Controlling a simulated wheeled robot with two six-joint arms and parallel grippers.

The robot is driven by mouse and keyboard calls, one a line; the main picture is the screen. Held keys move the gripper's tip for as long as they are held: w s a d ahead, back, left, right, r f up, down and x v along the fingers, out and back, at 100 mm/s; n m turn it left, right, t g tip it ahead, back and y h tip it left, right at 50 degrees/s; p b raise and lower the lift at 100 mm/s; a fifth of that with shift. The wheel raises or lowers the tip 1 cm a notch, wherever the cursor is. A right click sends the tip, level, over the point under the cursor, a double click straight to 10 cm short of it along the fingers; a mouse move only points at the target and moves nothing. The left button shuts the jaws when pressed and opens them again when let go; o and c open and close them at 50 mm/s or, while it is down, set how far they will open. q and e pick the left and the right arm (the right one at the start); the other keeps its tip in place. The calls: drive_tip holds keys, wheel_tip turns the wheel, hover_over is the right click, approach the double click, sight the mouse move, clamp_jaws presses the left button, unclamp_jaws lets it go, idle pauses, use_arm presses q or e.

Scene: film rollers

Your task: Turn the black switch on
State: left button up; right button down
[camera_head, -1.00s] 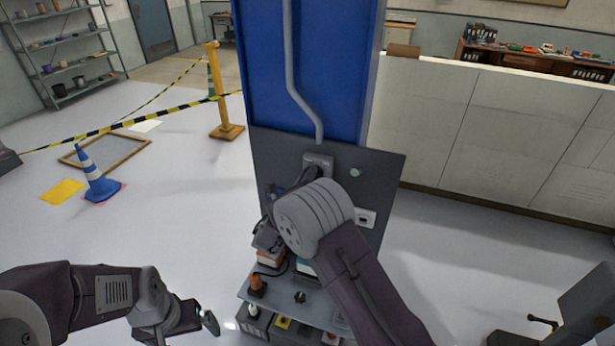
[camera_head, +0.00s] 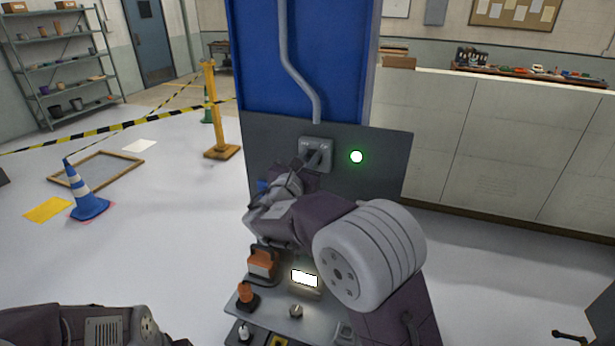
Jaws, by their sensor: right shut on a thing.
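The black switch (camera_head: 316,148) is in a grey housing on the dark panel, at the foot of the blue column, in the head view. My right gripper (camera_head: 314,164) reaches up to it from below and is shut on its dark handle, which the gripper partly hides. A round lamp (camera_head: 357,157) to the right of the switch glows green. My left arm shows only at the bottom left, and its gripper is out of the picture.
Below my right arm, a console (camera_head: 268,311) carries an orange-topped switch (camera_head: 262,263), an orange knob (camera_head: 246,293) and a lit white display (camera_head: 305,278). A blue cone (camera_head: 87,192) and yellow post (camera_head: 212,110) stand left. A pale counter (camera_head: 510,150) is at the right.

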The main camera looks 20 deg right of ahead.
drive_tip(key=shift+s+d+f+m+b, duration=0.15)
drive_tip(key=shift+m+b, duration=1.15)
drive_tip(key=shift+b, duration=0.65)
drive_tip(key=shift+s+d+f+m+b, duration=0.15)
drive_tip(key=shift+m+b, duration=1.15)
drive_tip(key=shift+b, duration=0.65)
drive_tip(key=shift+d+f+m+b, duration=0.15)
drive_tip(key=shift+m+b, duration=1.15)
drive_tip(key=shift+b, duration=0.65)
drive_tip(key=shift+r, duration=0.1)
drive_tip(key=c, duration=1.4)
unclamp_jaws()
drive_tip(key=shift+o, duration=0.2)
drive_tip(key=b+v, duration=0.1)
drive_tip(key=v, duration=0.8)
drive_tip(key=shift+b, duration=0.35)
